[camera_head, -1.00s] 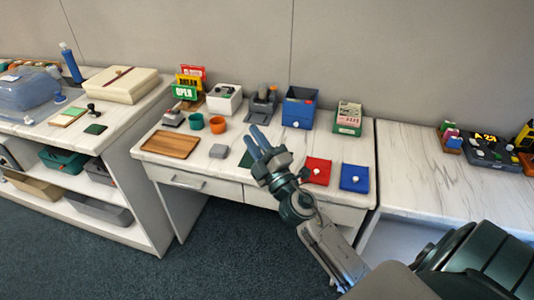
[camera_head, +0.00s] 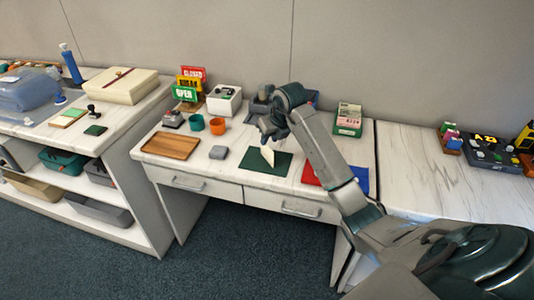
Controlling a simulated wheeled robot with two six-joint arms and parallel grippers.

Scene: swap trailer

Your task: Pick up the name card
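A small cream card (camera_head: 267,156), which looks like the name card, is tilted above or on the dark green mat (camera_head: 283,166) on the white desk. My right gripper (camera_head: 266,137) points down just above the card, with its fingertips at or very near the card's top edge. The fingers are small and dark, so I cannot tell whether they are closed on the card. My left gripper is not in view.
A wooden tray (camera_head: 171,145), grey block (camera_head: 218,152), orange cup (camera_head: 217,125) and teal cup (camera_head: 196,122) stand left of the mat. Red (camera_head: 312,175) and blue (camera_head: 361,179) pieces lie right, partly behind my arm. A green box (camera_head: 348,120) stands behind.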

